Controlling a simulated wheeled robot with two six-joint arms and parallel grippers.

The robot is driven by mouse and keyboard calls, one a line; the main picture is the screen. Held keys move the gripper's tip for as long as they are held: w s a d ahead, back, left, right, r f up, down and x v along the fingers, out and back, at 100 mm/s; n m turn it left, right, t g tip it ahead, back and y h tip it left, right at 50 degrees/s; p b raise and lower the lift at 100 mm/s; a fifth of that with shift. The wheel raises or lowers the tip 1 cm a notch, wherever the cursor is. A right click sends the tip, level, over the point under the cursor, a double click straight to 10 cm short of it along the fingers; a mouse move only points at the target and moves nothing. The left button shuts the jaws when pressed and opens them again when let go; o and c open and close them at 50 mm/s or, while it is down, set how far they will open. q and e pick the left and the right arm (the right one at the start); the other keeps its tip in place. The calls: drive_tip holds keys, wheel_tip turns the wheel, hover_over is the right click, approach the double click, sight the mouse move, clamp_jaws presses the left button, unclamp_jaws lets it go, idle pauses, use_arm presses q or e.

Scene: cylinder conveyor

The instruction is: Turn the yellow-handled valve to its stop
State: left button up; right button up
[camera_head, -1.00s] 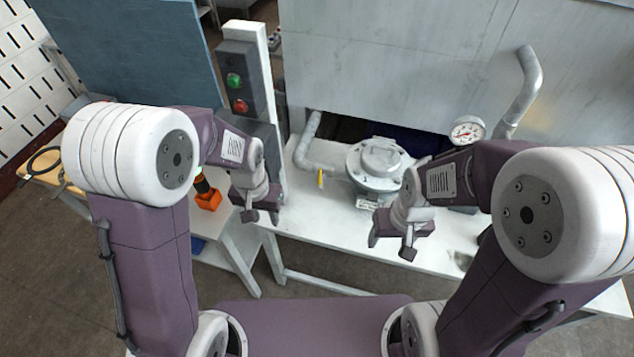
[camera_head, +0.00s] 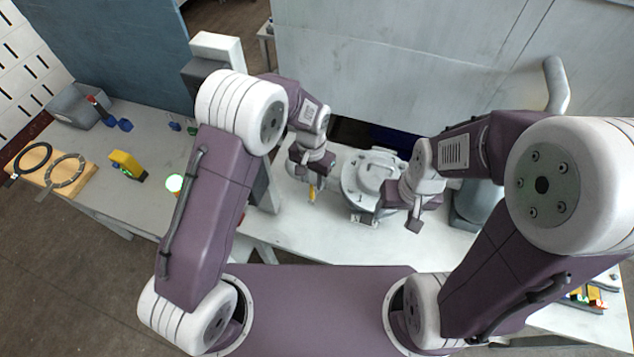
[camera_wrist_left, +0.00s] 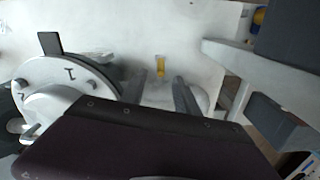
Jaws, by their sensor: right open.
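The yellow valve handle (camera_head: 312,194) is a small upright strip at the left of the grey round valve body (camera_head: 372,182). My left gripper (camera_head: 311,177) is right at the handle in the head view. In the left wrist view the handle (camera_wrist_left: 160,67) lies in line with the gap between the left gripper's fingers (camera_wrist_left: 158,88), which are apart. Contact with the handle is not visible. My right gripper (camera_head: 390,219) is open and empty, over the near right side of the valve body. The pipe beside the handle is mostly hidden by my left arm.
A grey post (camera_head: 266,190) stands close left of my left gripper. A tall grey panel (camera_head: 400,60) closes off the back. The white bench (camera_head: 330,235) is clear in front.

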sight(312, 195)
use_arm(q)
drive_tip(key=shift+s+a+r, duration=0.1)
drive_tip(key=shift+s, duration=0.25)
drive_tip(key=shift+s+a+f, duration=0.15)
drive_tip(key=shift+s+f, duration=0.1)
drive_tip(key=f, duration=0.2)
drive_tip(key=f+p, duration=0.1)
drive_tip(key=f, duration=0.2)
drive_tip(key=f+p, duration=0.1)
drive_tip(key=f, duration=0.2)
drive_tip(key=shift+w, duration=0.35)
drive_tip(key=shift+s+f, duration=0.2)
drive_tip(key=shift+w, duration=0.1)
clamp_jaws()
use_arm(e)
drive_tip(key=shift+s+a+r, duration=0.1)
drive_tip(key=shift+s+r, duration=0.1)
drive_tip(key=shift+r, duration=0.45)
drive_tip(key=shift+s+a+r, duration=0.1)
drive_tip(key=shift+s+r, duration=0.05)
drive_tip(key=shift+r, duration=0.45)
